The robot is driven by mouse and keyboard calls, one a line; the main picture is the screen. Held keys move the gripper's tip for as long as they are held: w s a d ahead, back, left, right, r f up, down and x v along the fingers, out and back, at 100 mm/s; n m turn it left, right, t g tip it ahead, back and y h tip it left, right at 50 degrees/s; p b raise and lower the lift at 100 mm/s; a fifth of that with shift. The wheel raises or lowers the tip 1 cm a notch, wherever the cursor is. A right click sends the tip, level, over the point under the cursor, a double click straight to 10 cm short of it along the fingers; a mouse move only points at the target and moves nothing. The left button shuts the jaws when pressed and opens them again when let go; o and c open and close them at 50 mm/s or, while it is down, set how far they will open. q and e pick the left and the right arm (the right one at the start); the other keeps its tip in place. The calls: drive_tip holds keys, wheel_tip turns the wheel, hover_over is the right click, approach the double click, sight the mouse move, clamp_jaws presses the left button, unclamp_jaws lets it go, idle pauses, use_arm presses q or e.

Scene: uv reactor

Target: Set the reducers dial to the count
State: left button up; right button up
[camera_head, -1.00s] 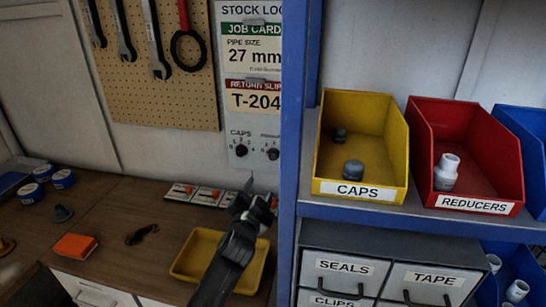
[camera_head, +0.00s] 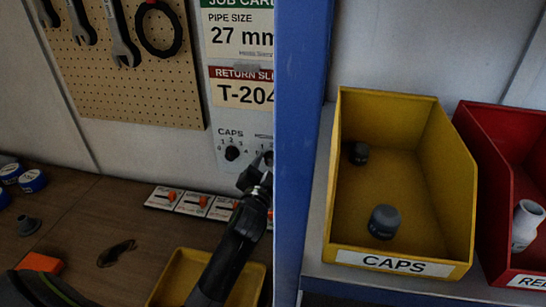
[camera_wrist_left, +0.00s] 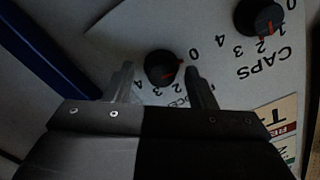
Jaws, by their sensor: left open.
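The reducers dial is a black round knob (camera_wrist_left: 160,67) with a red pointer on a white panel. In the left wrist view it sits between the open fingers of my left gripper (camera_wrist_left: 159,88), with a gap visible at each side. Its pointer faces right in that view, near the 0. In the head view my left gripper (camera_head: 256,176) is at the panel and mostly hides this dial. The caps dial (camera_head: 232,153) is beside it; it also shows in the left wrist view (camera_wrist_left: 260,17), pointer near 2. The red reducers bin (camera_head: 490,150) shows one white reducer (camera_head: 526,222). My right gripper is not in view.
A yellow bin (camera_head: 345,215) labelled CAPS holds two grey caps. A blue upright (camera_head: 300,130) stands right of the panel. A yellow tray (camera_head: 180,277) and a row of red-marked switches (camera_head: 194,202) lie below my left arm. An orange block (camera_head: 42,263) is at left.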

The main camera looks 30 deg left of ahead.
use_arm(q)
drive_tip(key=shift+w, duration=0.25)
drive_tip(key=shift+s+r, duration=0.2)
drive_tip(key=shift+s, duration=0.1)
drive_tip(key=shift+c, duration=0.2)
drive_tip(key=shift+s+d, duration=0.1)
drive_tip(key=shift+c, duration=1.1)
drive_tip(key=c, duration=0.7)
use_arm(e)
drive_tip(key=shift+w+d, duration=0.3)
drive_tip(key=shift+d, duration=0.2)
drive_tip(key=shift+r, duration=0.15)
